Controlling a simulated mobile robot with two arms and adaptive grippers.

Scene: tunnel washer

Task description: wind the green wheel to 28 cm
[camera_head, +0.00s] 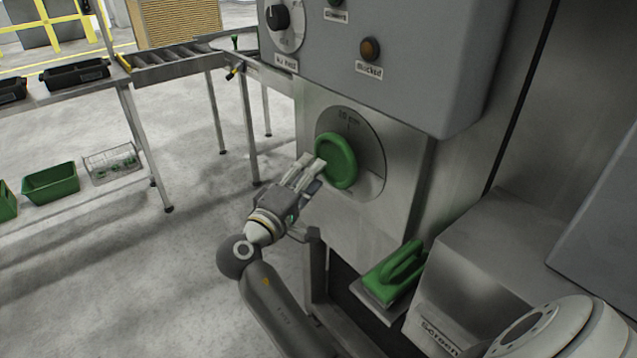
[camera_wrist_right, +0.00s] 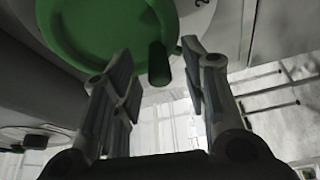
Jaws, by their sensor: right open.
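The green wheel (camera_head: 336,161) sits on a round grey dial plate (camera_head: 371,157) on the machine's steel front. Small lettering at the dial's top is too small to read surely. My right gripper (camera_head: 312,168) is open at the wheel's left edge. In the right wrist view the wheel (camera_wrist_right: 100,30) fills the top, and its green handle peg (camera_wrist_right: 158,65) shows between the two spread fingers of my right gripper (camera_wrist_right: 157,57). The fingers do not close on the peg; whether one touches it I cannot tell. My left gripper is not in view.
A green-handled tool (camera_head: 398,272) lies on a ledge below right. A roller conveyor (camera_head: 170,52) stands at the back left.

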